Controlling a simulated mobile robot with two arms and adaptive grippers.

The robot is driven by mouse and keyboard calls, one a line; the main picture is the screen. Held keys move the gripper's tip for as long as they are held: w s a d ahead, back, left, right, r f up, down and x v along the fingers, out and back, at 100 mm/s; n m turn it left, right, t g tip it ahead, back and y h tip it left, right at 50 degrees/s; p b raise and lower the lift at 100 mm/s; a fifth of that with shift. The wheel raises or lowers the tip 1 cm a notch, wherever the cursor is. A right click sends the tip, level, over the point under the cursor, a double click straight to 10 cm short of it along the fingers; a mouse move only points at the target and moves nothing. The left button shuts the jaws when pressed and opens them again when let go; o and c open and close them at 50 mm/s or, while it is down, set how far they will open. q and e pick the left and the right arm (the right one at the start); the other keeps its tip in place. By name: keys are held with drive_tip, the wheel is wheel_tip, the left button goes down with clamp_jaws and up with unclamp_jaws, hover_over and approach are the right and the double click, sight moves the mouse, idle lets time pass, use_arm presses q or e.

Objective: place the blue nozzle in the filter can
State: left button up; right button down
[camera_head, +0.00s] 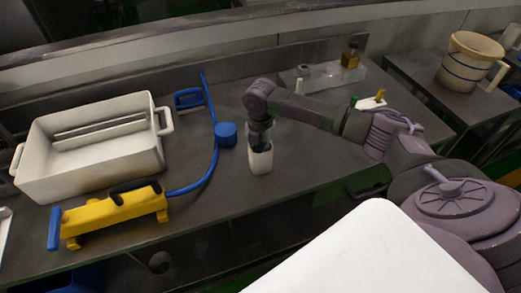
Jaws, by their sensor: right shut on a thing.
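My right gripper (261,143) points down into the open mouth of a small white can (261,162), which stands upright on the steel table and looks like the filter can. The gripper is shut, with its fingers partly hidden by the can's rim. A dark bluish piece shows at the fingertips inside the mouth. It looks like the blue nozzle, but most of it is hidden and I cannot tell whether it touches the can's bottom. My left gripper is not in view.
Left of the can lies a curved blue strip with a round blue socket (226,135). Further left are a yellow tool (115,212) with a blue end and a large white tub (38,150). A clear tray (328,77) stands behind. A cream jug (470,60) stands on another table at right.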

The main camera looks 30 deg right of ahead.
drive_tip(key=c, duration=1.5)
unclamp_jaws()
drive_tip(key=shift+f, duration=0.1)
drive_tip(key=shift+o, duration=0.2)
wheel_tip(320, 180, up, 12)
drive_tip(key=b, duration=0.1)
drive_tip(key=shift+r+b, duration=0.2)
drive_tip(key=shift+b, duration=0.2)
drive_tip(key=shift+s+f, duration=0.1)
drive_tip(key=shift+f, duration=0.05)
